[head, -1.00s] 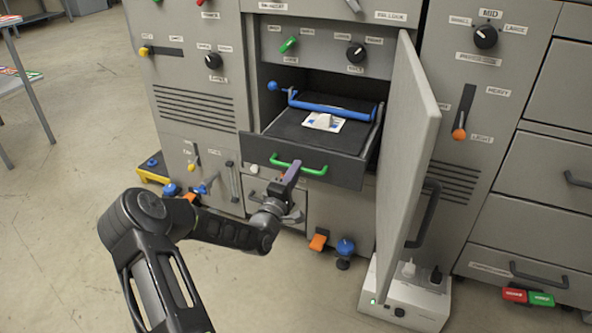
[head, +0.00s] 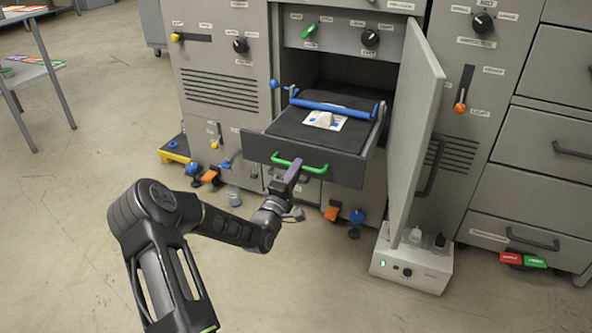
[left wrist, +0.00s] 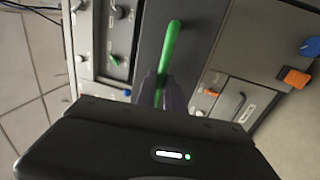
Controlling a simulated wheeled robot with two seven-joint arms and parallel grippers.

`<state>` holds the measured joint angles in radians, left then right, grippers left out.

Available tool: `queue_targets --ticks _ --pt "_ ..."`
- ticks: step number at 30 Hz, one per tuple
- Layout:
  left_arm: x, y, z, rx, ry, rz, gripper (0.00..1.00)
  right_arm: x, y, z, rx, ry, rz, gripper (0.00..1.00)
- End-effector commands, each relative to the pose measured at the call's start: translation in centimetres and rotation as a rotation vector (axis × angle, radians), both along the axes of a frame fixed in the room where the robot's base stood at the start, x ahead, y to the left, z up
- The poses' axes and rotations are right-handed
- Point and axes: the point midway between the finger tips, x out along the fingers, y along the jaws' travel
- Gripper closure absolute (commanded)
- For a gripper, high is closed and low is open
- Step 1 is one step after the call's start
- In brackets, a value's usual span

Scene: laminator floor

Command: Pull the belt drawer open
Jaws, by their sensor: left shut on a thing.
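The belt drawer (head: 262,148) sticks out of the grey machine, with a dark belt bed and a blue roller (head: 333,108) across its back. A white piece with blue marks (head: 325,120) lies on the bed. The green handle (head: 314,169) runs along the drawer's front. My left gripper (head: 293,172) is at the handle's middle. In the left wrist view, its fingers (left wrist: 160,92) are shut around the green handle (left wrist: 171,45). The gripper hides part of the handle. My right gripper is in neither view.
A grey door (head: 415,130) stands open at the drawer's right. A white box with plugs (head: 408,266) sits on the floor below it. Orange (head: 332,213) and blue pedals (head: 356,217) stick out low on the machine. The floor in front is mostly clear.

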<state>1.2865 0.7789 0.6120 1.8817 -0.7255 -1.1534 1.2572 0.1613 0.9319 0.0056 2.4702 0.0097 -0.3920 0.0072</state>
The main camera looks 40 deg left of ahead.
Motion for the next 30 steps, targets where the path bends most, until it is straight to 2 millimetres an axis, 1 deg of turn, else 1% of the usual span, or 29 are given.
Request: queue_targets --ticks 5,6,13,23,26,30 --pt "0.0 0.0 -0.1 -0.001 0.002 0.000 1.00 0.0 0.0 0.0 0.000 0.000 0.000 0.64" --pt "0.0 0.0 -0.1 -0.001 0.002 0.000 0.86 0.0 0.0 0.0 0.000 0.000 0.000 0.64" --pt "0.0 0.0 0.0 0.000 0.001 0.000 0.67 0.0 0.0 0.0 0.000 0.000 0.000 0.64" --pt "-0.3 0.0 0.0 0.000 0.001 0.001 0.67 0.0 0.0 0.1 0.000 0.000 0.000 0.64" --pt "-1.0 -0.3 -0.1 -0.001 0.002 0.001 0.67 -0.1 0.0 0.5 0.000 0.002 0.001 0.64" --pt "-3.0 -0.9 -0.4 -0.001 0.003 0.001 0.67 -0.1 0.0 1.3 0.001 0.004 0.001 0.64"
